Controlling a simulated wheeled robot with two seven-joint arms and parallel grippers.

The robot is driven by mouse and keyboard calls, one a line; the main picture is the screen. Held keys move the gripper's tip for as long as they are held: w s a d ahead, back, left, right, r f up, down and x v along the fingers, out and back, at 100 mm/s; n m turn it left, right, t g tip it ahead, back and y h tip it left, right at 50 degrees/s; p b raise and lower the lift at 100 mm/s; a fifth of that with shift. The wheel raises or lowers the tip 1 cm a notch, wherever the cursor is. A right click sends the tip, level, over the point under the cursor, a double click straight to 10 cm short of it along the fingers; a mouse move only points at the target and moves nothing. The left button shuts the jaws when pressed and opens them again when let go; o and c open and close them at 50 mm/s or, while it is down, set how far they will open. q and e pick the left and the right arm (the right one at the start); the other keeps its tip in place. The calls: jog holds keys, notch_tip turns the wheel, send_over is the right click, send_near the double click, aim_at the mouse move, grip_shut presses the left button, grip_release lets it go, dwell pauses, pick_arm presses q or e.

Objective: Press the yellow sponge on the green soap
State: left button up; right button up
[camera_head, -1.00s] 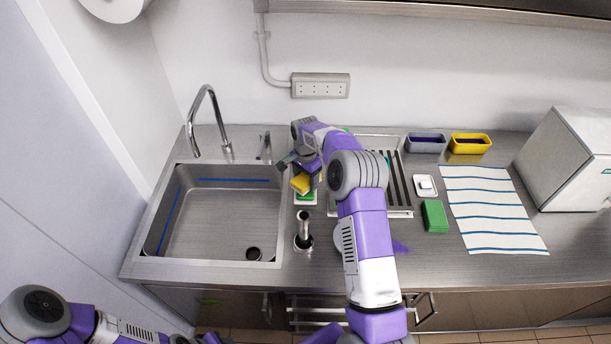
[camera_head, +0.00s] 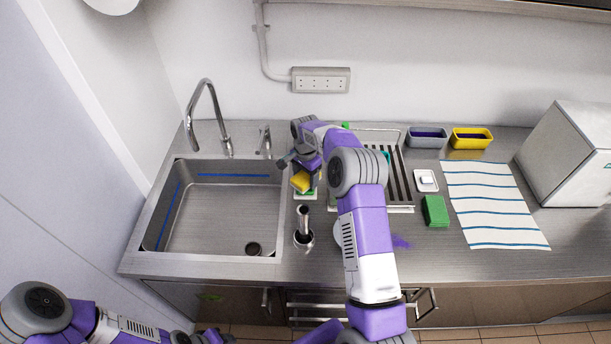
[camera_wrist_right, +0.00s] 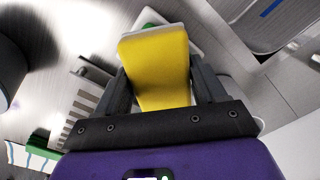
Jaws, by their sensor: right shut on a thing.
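My right gripper (camera_head: 301,174) is shut on the yellow sponge (camera_head: 301,183), which is tilted between the two fingers. The sponge also shows large in the right wrist view (camera_wrist_right: 155,62). Just below it, a strip of the green soap (camera_head: 312,193) shows on a small white dish (camera_head: 304,196) right of the sink. In the wrist view a bit of green (camera_wrist_right: 150,27) and the dish edge (camera_wrist_right: 190,44) show behind the sponge's far end. The sponge hides most of the soap, so I cannot tell whether they touch. My left gripper (camera_head: 214,338) is partly visible at the bottom edge; its jaws are unclear.
The sink (camera_head: 220,215) and faucet (camera_head: 205,110) are at left. A metal cylinder (camera_head: 303,230) stands in front of the dish. A rack (camera_head: 402,185), another white dish (camera_head: 426,181), a green block (camera_head: 435,211), a striped cloth (camera_head: 490,205) and two small bins are at right.

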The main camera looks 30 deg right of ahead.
aim_at(305, 175)
jog(key=shift+f+b, duration=0.35)
jog(key=shift+f, duration=0.25)
dwell(1.2)
jog(key=shift+r+p, duration=2.15)
jog(key=shift+r, duration=1.4)
